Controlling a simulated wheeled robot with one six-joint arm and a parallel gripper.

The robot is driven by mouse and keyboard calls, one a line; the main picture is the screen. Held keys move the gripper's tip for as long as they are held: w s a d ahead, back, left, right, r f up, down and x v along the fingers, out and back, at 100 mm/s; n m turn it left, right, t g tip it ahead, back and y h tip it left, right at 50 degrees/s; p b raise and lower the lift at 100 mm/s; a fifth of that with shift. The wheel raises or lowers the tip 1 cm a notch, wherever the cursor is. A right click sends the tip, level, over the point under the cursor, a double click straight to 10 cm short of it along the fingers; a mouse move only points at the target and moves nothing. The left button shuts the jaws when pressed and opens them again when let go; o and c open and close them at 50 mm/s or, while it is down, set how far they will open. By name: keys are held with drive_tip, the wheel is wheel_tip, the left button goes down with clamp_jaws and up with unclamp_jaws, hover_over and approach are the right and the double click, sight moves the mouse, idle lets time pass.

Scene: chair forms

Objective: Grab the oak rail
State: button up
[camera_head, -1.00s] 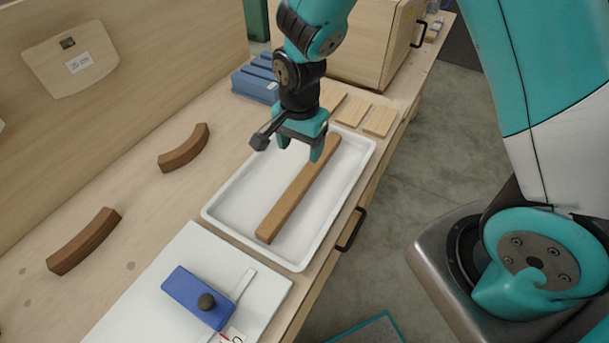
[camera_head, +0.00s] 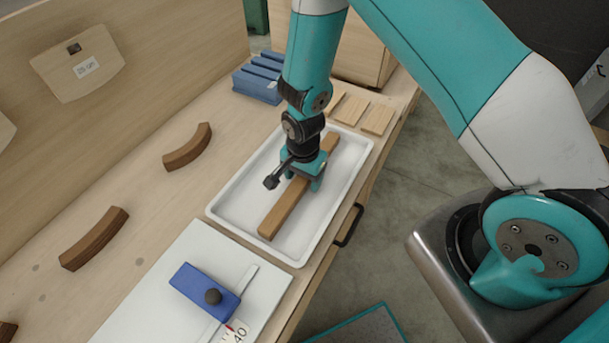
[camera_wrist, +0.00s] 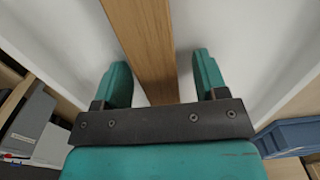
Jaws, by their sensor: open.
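The oak rail (camera_head: 285,208) is a long straight brown bar lying in a white tray (camera_head: 226,200) on the bench. My gripper (camera_head: 304,186) is low over the rail, around its middle. In the wrist view the rail (camera_wrist: 148,45) runs between my two open teal fingers (camera_wrist: 163,82), with a gap on each side. The fingers do not touch the rail there. My gripper hides part of the rail in the head view.
Two curved dark wood pieces (camera_head: 187,148) (camera_head: 94,240) lie left of the tray. A blue block with a black knob (camera_head: 205,291) sits on a white board in front.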

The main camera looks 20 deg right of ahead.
drive_tip(key=shift+c, duration=0.5)
drive_tip(key=c, duration=1)
drive_tip(key=shift+c, duration=0.2)
